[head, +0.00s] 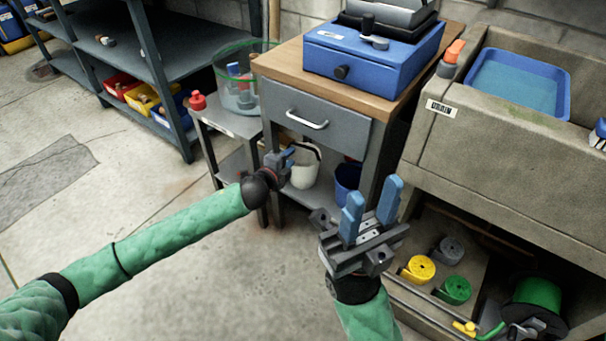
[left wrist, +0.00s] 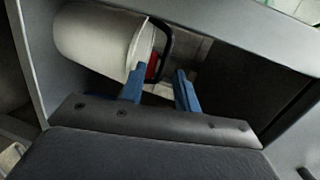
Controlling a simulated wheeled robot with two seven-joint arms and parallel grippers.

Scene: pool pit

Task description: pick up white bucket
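The white bucket (head: 305,167) stands on the lower shelf under the drawer of a small workbench, partly hidden behind my left gripper (head: 286,158). In the left wrist view the white bucket (left wrist: 92,38) lies across the top left, with its dark handle (left wrist: 168,42) and a bit of red at its rim. My left gripper (left wrist: 161,71) has its two blue fingers apart, with the tips close to the bucket's rim and handle. I cannot tell whether they touch it. My right gripper (head: 372,198) is open and empty in front of the workbench.
The workbench (head: 270,103) has legs and a drawer handle (head: 307,121) close to my left gripper. A dark blue bucket (head: 347,180) stands right of the white one. A side table (head: 228,121) is at left, and a concrete sink (head: 500,125) at right. The floor at left is clear.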

